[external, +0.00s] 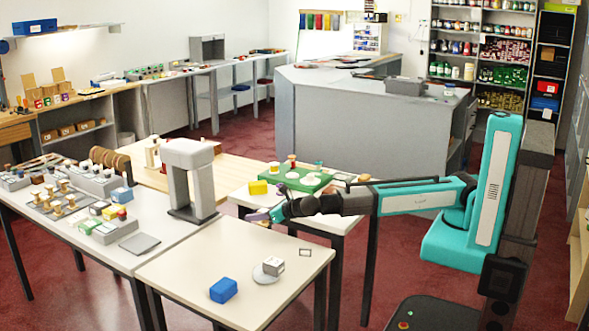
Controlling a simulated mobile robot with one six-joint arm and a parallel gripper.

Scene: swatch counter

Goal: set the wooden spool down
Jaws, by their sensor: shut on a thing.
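My gripper (264,216) is at the end of the teal arm, reaching left over the back right part of the near pale table (190,265). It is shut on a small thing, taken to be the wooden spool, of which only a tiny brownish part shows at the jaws. Its shape is too small to make out, and the gripper hides most of it. It appears to be above the tabletop; the exact gap cannot be told.
A grey arch (188,160) stands behind left. A green board (300,184) lies behind. The table's front left is clear.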

